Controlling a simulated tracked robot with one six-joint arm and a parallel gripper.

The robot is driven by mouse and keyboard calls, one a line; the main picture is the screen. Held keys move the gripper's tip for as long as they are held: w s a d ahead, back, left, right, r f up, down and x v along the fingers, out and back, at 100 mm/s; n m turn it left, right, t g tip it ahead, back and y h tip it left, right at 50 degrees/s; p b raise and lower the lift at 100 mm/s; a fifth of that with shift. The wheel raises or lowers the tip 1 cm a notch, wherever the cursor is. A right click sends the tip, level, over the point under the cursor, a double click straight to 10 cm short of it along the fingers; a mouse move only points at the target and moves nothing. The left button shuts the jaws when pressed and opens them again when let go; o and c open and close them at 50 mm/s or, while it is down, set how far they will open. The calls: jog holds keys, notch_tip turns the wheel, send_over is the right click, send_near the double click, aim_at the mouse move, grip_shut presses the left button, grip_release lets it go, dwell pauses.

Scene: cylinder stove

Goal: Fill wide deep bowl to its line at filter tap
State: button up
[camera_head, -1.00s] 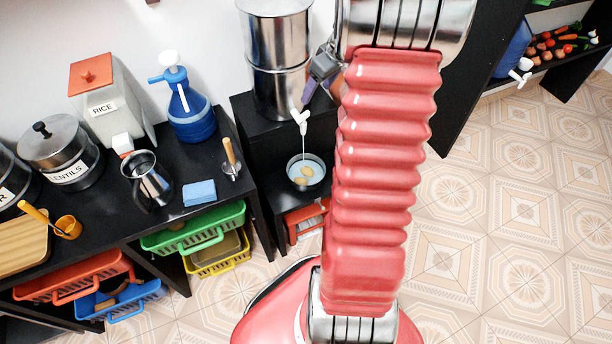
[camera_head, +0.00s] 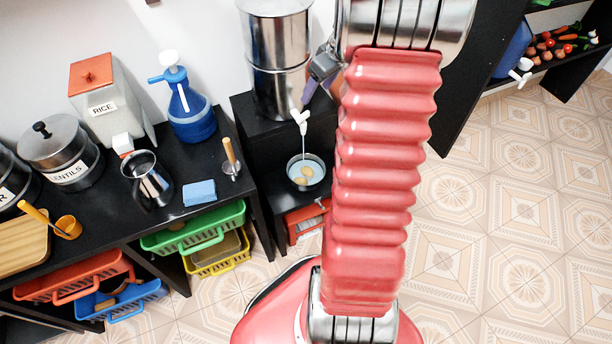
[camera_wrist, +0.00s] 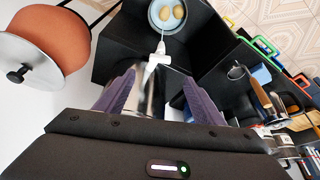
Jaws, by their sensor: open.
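The bowl (camera_head: 306,172) stands on the low black shelf under the white tap (camera_head: 300,121) of the steel filter (camera_head: 276,60). A thin stream runs from the tap into the bowl. My gripper (camera_head: 322,84) is beside the filter, just above the tap, partly hidden by my arm. In the wrist view its purple fingers (camera_wrist: 154,92) are open, one on each side of the tap (camera_wrist: 157,58), with the bowl (camera_wrist: 167,14) beyond.
The black counter at left holds a rice bin (camera_head: 105,100), a blue jug (camera_head: 188,105), a steel pitcher (camera_head: 148,180) and a blue sponge (camera_head: 199,193). A round terracotta vessel (camera_wrist: 48,38) is near in the wrist view. Tiled floor (camera_head: 480,220) at right is clear.

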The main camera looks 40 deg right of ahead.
jog(key=shift+a, duration=0.1)
jog(key=s+a+r, duration=0.2)
jog(key=a+r, duration=0.3)
jog(key=a, duration=0.6)
jog(key=s+a+r, duration=0.1)
jog(key=a+r, duration=0.5)
jog(key=a, duration=0.5)
jog(key=s+a+r+m+t, duration=0.1)
jog(key=s+a+r, duration=0.1)
jog(key=s+a, duration=1.3)
jog(key=shift+s, duration=0.1)
